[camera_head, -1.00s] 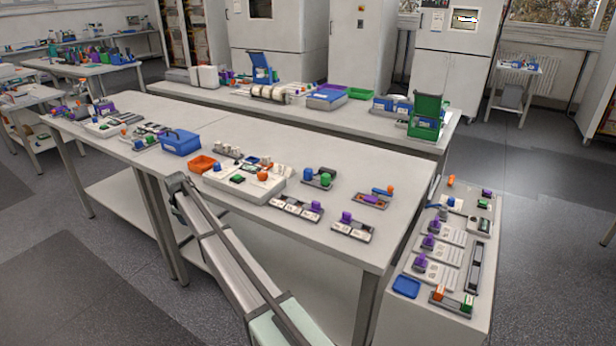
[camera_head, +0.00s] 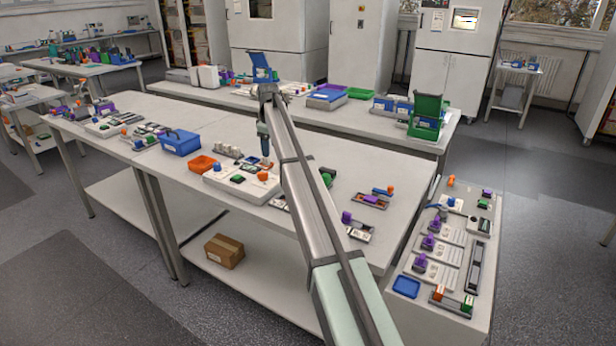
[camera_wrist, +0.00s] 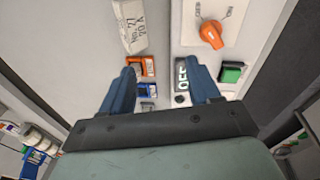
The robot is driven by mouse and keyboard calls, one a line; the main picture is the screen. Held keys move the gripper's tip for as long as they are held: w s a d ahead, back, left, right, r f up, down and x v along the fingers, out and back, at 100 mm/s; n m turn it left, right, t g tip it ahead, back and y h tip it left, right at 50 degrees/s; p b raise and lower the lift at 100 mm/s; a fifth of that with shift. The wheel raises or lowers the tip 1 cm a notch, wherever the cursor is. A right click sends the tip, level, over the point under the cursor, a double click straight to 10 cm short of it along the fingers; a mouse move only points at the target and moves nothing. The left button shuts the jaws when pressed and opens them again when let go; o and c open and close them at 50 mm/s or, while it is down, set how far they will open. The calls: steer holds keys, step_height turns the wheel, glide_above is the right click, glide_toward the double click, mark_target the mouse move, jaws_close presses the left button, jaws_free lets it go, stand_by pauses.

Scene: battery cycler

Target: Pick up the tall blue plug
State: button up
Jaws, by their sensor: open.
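My gripper (camera_head: 266,162) hangs over the middle bench, above the back right of a white control unit (camera_head: 225,188). In the wrist view its two blue fingers (camera_wrist: 162,82) are apart, with nothing held between them. Beyond them lie the unit's orange knob (camera_wrist: 211,33), green button (camera_wrist: 231,73) and dark display. A small orange-framed part and blue pieces (camera_wrist: 148,90) lie beside the unit. A small blue piece (camera_head: 217,167) shows at the unit's back left. Which piece is the tall blue plug I cannot tell; my arm covers part of the bench.
An orange tray (camera_head: 203,165) and a blue box (camera_head: 181,142) stand left of the unit. A green plug (camera_head: 327,179) shows just right of my arm. A side table (camera_head: 455,310) at right holds purple plugs and a blue tray. The bench's right end has bare room.

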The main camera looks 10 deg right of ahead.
steer(key=s+d+r+m+g, duration=0.1)
steer(key=s+d+r, duration=0.15)
steer(key=d, duration=0.45)
steer(key=s+d+r+m+g, duration=0.1)
steer(key=s+d, duration=0.2)
steer(key=d, duration=0.3)
steer(key=f, duration=0.7)
steer(key=shift+w+f, duration=0.2)
steer(key=shift+f, duration=0.1)
steer(key=shift+w+f, duration=0.15)
steer(key=shift+f, duration=1.4)
steer(key=shift+w+f, duration=0.15)
steer(key=shift+f, duration=1.4)
steer(key=c, duration=1.1)
